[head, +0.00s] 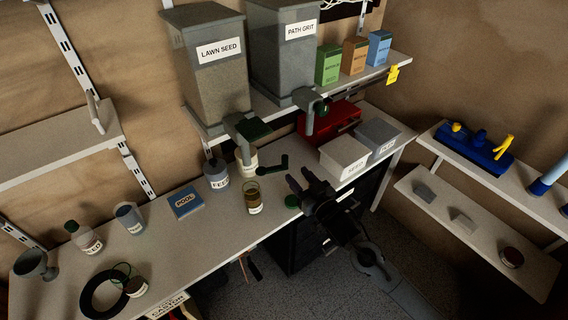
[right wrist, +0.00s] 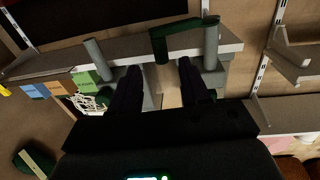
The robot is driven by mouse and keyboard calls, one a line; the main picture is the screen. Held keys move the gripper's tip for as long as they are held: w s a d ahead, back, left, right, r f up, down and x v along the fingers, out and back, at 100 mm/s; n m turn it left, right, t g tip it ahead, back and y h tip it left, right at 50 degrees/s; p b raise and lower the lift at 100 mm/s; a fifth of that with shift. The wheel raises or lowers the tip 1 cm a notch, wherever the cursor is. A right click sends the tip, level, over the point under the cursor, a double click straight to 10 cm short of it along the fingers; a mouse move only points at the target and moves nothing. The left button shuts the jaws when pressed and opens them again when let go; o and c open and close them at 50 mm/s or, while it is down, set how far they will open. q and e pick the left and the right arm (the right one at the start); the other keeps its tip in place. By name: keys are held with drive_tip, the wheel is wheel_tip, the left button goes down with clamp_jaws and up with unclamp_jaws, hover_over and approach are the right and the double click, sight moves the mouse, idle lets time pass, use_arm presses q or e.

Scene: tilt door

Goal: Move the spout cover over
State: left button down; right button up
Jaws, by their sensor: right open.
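Two tall grey bins, labelled LAWN SEED (head: 220,75) and PATH GRIT (head: 285,60), stand on the shelf. The lawn seed bin's spout (head: 238,125) has a flat dark green cover (head: 258,130) at its side. The path grit bin's spout (head: 305,115) has a round green piece (head: 323,106) at its end. My right gripper (head: 300,178) is open and empty, in front of and below the spouts, apart from them. In the right wrist view its fingers (right wrist: 160,90) are spread; a bent dark green bar (right wrist: 185,27) shows beyond them. My left gripper is not in view.
Below the lawn seed spout stand a FEED can (head: 217,177) and a pale can (head: 246,160). A dark crank-shaped piece (head: 272,168) and a glass jar (head: 252,200) are close to my gripper.

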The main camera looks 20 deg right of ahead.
sight(287, 163)
drive_tip(key=w, duration=0.2)
drive_tip(key=w+a, duration=0.1)
drive_tip(key=w, duration=0.2)
drive_tip(key=w+b, duration=0.1)
drive_tip(key=w, duration=0.2)
drive_tip(key=shift+w+a, duration=0.1)
drive_tip(key=shift+a, duration=0.25)
drive_tip(key=shift+c, duration=0.3)
clamp_jaws()
